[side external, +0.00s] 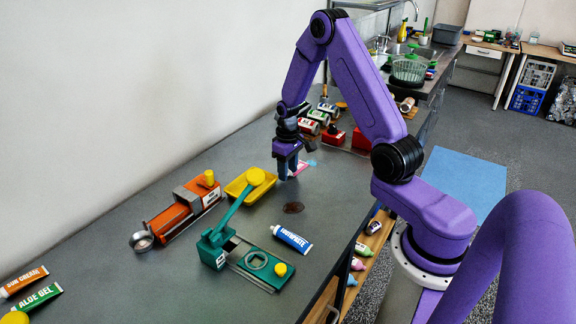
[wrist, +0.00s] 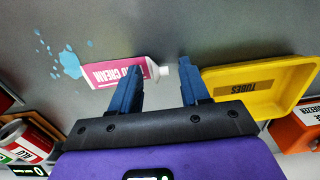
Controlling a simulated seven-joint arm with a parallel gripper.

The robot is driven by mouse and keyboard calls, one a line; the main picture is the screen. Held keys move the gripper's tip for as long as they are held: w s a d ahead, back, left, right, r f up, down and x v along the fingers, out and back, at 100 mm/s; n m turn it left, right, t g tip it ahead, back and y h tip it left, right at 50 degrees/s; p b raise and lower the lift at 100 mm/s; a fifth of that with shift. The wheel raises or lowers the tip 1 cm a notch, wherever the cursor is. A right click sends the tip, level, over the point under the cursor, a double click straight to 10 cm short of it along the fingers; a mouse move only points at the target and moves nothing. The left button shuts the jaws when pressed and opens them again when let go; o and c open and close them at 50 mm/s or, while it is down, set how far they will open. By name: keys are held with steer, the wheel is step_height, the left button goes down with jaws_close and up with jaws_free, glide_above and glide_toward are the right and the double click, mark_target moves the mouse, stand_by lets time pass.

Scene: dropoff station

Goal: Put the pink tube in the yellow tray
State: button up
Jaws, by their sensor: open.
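The pink tube (wrist: 115,73), labelled as a cream, lies on the grey table in the wrist view. In the side view the pink tube (side external: 301,168) shows just beside my gripper (side external: 288,172). In the wrist view my gripper (wrist: 157,82) is open, with its two blue fingers apart. The tube's white cap end reaches into the space between the fingertips; I cannot tell how far above it they are. The yellow tray (wrist: 250,96), with a "TUBES" label, is empty and lies right of the fingers. In the side view the yellow tray (side external: 236,189) is partly behind a green lever.
The green lever press (side external: 212,248) and an orange device (side external: 183,212) stand near the tray. A blue toothpaste tube (side external: 292,239) lies in front. A light-blue spill (wrist: 70,63) lies by the pink tube. Cans (side external: 318,117) stand behind my gripper.

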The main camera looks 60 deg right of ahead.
step_height(320, 180, up, 12)
steer(key=s+a+r+n, duration=0.2)
steer(key=a+r+n, duration=0.1)
steer(key=a, duration=0.6)
steer(key=s+a+r+n, duration=0.2)
steer(key=s+a+n, duration=0.4)
steer(key=s+a, duration=0.75)
steer(key=s+n, duration=0.3)
steer(key=s, duration=0.9)
steer(key=shift+s+d+r, duration=0.25)
steer(key=shift+d, duration=0.1)
steer(key=shift+o, duration=1.3)
steer(key=shift+s+n, duration=0.3)
steer(key=shift+s, duration=0.05)
steer(key=shift+w, duration=0.1)
